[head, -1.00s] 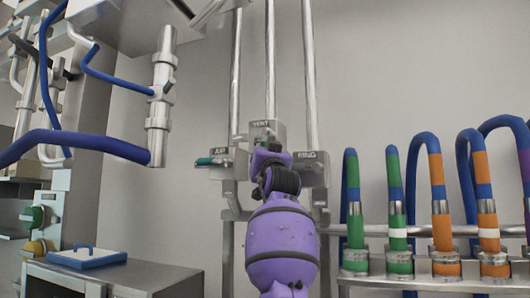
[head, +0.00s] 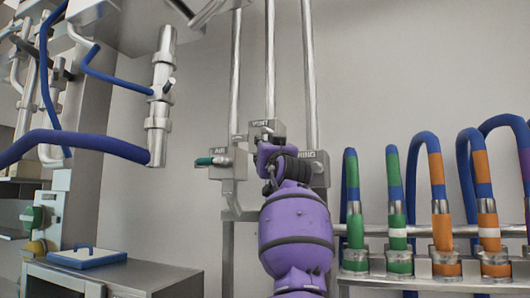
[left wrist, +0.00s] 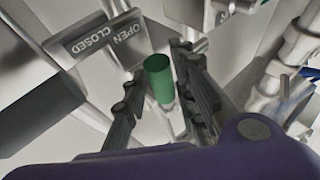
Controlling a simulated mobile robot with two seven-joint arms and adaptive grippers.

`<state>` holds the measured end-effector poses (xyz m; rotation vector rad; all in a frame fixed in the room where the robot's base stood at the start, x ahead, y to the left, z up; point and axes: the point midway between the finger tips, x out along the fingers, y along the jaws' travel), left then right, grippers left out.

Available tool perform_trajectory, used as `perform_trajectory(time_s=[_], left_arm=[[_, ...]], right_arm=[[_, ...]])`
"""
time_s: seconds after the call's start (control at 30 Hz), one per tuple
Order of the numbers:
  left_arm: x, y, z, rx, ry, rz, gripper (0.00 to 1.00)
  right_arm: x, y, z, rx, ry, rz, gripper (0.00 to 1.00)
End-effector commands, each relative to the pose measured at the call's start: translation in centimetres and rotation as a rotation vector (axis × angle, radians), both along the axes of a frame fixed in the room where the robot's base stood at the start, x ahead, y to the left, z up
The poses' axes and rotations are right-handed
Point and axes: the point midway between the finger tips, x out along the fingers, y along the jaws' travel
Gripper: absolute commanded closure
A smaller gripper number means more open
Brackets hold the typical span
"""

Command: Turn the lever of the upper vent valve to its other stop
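The vent valve's box (head: 262,128), labelled VENT, sits on the middle pipe, higher than the boxes beside it. My left arm covers its front, and its lever is hidden in the head view. My left gripper (head: 268,150) is at this box, with its fingers hidden behind my purple wrist. In the left wrist view, a green lever handle (left wrist: 158,80) stands between the two dark fingers of my left gripper (left wrist: 162,88). The fingers are apart, with a narrow gap visible beside the handle. A plate reading OPEN and CLOSED (left wrist: 102,38) is to its left. My right gripper is out of view.
The AIR valve (head: 222,163) with a green lever is just left, and the RING valve box (head: 319,168) just right, partly covered by my arm. Green and orange hose fittings (head: 398,240) stand on a rail at right. A metal cabinet (head: 150,278) is at lower left.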

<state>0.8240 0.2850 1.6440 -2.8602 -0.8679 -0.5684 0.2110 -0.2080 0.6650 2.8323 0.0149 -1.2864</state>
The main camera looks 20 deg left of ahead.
Motion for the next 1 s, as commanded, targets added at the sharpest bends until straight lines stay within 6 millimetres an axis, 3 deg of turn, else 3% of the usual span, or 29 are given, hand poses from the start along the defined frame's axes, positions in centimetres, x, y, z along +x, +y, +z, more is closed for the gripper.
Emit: perform_trajectory(time_s=[0.43, 0.8, 1.0], left_arm=[[-1.0, -0.7, -0.8, -0.001, 0.002, 0.002, 0.73], [-6.6, -4.6, -3.5, -0.001, 0.002, -0.001, 0.73], [-8.6, -5.9, -4.5, -0.001, 0.003, 0.000, 0.73]], right_arm=[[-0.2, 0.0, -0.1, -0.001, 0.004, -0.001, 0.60], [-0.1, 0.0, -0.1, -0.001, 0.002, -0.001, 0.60], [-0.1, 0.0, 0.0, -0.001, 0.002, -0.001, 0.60]])
